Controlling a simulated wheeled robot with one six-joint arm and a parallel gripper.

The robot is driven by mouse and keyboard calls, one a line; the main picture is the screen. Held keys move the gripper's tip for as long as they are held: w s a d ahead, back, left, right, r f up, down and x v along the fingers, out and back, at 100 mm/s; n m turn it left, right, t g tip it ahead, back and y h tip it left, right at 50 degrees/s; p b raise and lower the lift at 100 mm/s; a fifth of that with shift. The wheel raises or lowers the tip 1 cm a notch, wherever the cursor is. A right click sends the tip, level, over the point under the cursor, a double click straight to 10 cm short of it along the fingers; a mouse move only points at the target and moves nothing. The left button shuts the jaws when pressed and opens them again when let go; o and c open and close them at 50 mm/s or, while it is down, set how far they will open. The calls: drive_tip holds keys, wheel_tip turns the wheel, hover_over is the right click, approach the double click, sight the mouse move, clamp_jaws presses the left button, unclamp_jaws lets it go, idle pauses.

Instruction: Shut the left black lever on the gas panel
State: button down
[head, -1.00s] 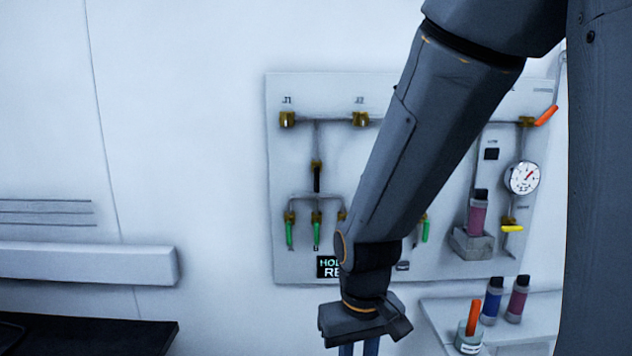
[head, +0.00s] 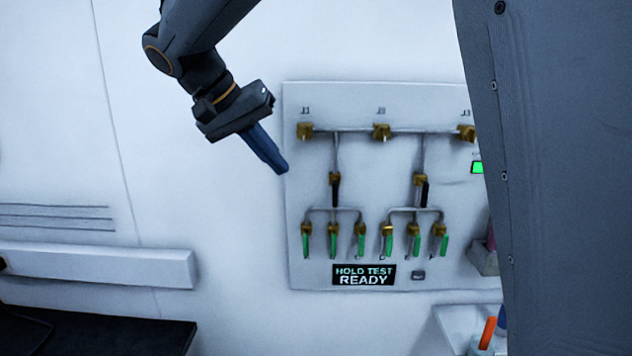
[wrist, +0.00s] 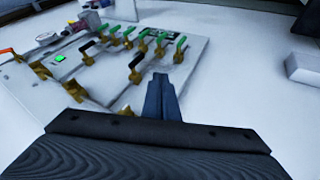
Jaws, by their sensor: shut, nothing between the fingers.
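The left black lever (head: 335,192) hangs straight down from its brass valve, in line with the vertical pipe, on the left half of the pale gas panel (head: 300,99). It also shows in the wrist view (wrist: 138,60), just left of my fingertips. A second black lever (head: 425,194) hangs down farther right, and it shows in the wrist view (wrist: 87,45). My gripper (head: 284,169) is shut and empty. Its fingertips overlap the panel's left edge in the head view, left of and a little above the left black lever, apart from it.
Several green levers (head: 333,246) hang below the black ones. A display (head: 364,275) reads "HOLD TEST READY". Brass fittings (head: 305,131) line the top pipe. A white ledge (head: 95,266) juts out at left.

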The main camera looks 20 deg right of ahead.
sight(335, 194)
drive_tip(key=shift+a+r, duration=0.15)
drive_tip(key=shift+r, duration=0.05)
drive_tip(key=shift+f, duration=0.1)
drive_tip(key=shift+w+d+f+p, duration=0.15)
drive_tip(key=shift+d+f+p, duration=0.65)
drive_tip(key=shift+d+f, duration=0.65)
drive_tip(key=shift+w+d+f+p, duration=0.15)
drive_tip(key=shift+d+f+p, duration=0.9)
drive_tip(key=shift+d, duration=0.65)
drive_tip(key=shift+w+d+f+p, duration=0.15)
drive_tip(key=shift+d+f+p, duration=0.45)
drive_tip(key=shift+d+f, duration=0.9)
